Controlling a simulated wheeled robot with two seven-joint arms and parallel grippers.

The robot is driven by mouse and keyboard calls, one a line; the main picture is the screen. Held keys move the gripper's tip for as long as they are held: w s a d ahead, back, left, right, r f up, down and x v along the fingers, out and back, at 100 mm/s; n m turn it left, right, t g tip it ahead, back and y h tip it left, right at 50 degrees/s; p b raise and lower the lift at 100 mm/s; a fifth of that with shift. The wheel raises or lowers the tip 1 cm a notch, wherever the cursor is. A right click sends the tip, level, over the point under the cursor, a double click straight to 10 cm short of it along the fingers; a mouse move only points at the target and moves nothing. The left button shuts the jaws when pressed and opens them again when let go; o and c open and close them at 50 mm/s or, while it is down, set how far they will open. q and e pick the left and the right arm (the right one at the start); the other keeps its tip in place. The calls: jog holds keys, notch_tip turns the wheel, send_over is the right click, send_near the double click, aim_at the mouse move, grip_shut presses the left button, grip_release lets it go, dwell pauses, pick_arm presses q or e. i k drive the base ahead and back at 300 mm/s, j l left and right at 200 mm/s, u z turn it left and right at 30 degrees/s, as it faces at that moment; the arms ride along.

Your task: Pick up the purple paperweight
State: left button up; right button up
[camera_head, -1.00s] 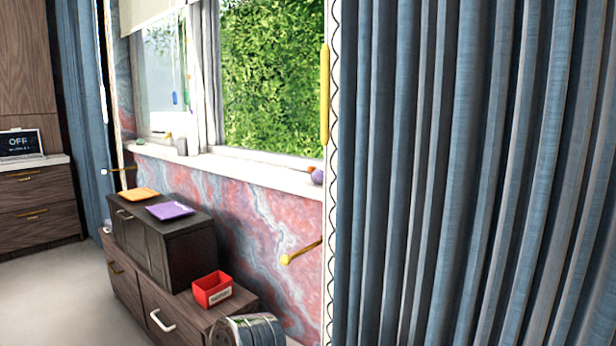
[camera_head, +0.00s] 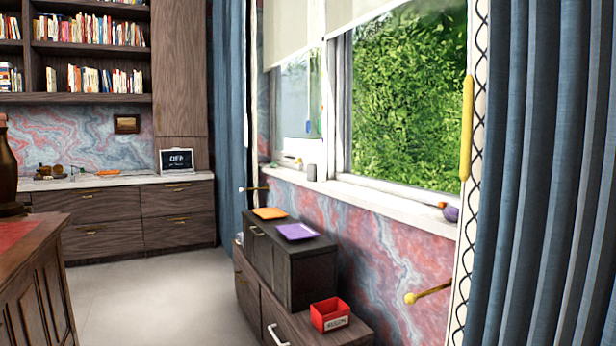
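A small rounded purple object (camera_head: 451,213) sits at the right end of the windowsill (camera_head: 395,205), partly cut off by the curtain edge. A small orange thing is beside it. A flat purple square (camera_head: 297,231) lies on top of the dark cabinet (camera_head: 312,270) under the window. I cannot tell for sure which of the two purple things is the paperweight. Neither of my grippers is in view.
A wooden desk with a red leather top (camera_head: 30,238) stands at the left front. Low drawers (camera_head: 120,215) line the back wall. A red box (camera_head: 330,314) sits on the low cabinet. Blue curtains (camera_head: 550,170) fill the right. The floor (camera_head: 160,290) between desk and cabinet is clear.

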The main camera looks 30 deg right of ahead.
aim_at(452, 214)
jog(key=i+z, duration=0.1)
jog(key=z, duration=2.35)
jog(key=i+j+z, duration=0.1)
jog(key=j+z, duration=0.8)
jog(key=j, duration=0.2)
